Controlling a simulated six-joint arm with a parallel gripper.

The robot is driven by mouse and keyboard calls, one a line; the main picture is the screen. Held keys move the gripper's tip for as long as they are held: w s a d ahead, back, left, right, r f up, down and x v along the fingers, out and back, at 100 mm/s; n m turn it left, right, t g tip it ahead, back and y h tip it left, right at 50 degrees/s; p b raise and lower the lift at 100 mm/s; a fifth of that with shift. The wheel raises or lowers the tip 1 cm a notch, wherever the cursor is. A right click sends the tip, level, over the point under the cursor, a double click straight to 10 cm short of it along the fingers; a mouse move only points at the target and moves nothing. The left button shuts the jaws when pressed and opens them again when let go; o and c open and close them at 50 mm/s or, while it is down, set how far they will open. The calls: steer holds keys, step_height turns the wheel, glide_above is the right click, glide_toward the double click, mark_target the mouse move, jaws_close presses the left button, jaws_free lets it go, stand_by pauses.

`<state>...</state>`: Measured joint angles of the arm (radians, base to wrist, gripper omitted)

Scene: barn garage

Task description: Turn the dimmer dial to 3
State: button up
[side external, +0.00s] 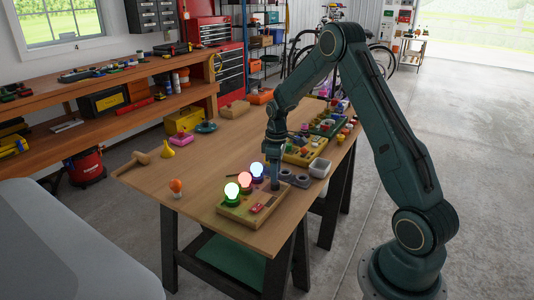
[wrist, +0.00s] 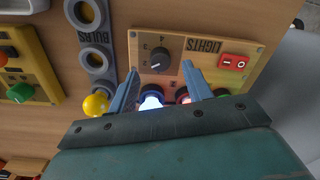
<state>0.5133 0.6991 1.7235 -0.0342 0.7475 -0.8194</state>
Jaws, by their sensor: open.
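The dimmer dial (wrist: 160,60) is a dark round knob on the wooden LIGHTS board (wrist: 205,42), with small numerals around it. A pale mark shows on the dial's lower left, but I cannot tell which number it points at. In the wrist view my gripper (wrist: 160,69) is open, with one finger on each side of the dial, apart from each other. I cannot tell whether either finger touches it. In the side view my gripper (side external: 275,186) points down at the board (side external: 233,214), and the dial is hidden behind it.
Lit green (side external: 232,190), red (side external: 245,180) and blue (side external: 257,170) bulbs stand along the board close to the gripper. A red switch (wrist: 234,62) is beside the dial. A grey bulb holder (side external: 296,178) lies next to the board. Free tabletop (side external: 220,150) lies behind.

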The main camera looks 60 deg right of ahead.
mark_target(275, 185)
steer(key=shift+a+f, duration=0.1)
steer(key=shift+f, duration=1.95)
steer(key=shift+c, duration=0.4)
steer(key=c, duration=0.9)
steer(key=shift+m, duration=0.4)
steer(key=m, duration=1.1)
